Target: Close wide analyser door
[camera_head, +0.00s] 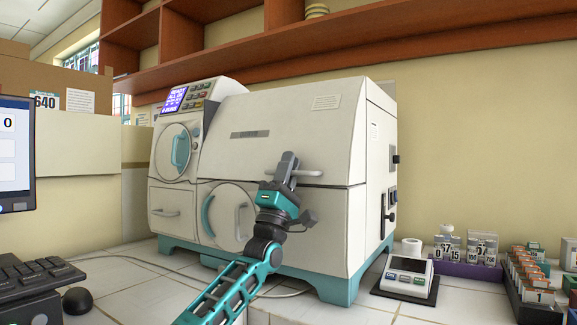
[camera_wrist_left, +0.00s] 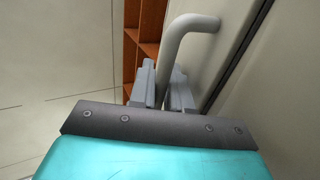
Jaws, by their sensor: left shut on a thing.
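The white analyser (camera_head: 260,170) stands on the tiled bench on teal feet. Its wide upper front door (camera_head: 262,140) lies flush or nearly flush with the body, with a thin dark seam along its lower edge. A white bar handle (camera_head: 310,173) runs across the door's lower right. My left gripper (camera_head: 287,168) is shut on this handle near its left end. In the left wrist view the grey fingers (camera_wrist_left: 166,88) sit on both sides of the bent handle (camera_wrist_left: 184,35). My right gripper is not in view.
A small white scale (camera_head: 408,275) and slide racks (camera_head: 530,275) stand on the bench at right. A monitor (camera_head: 15,155), keyboard (camera_head: 38,272) and mouse (camera_head: 77,300) are at left. A wooden shelf (camera_head: 400,50) hangs above the analyser.

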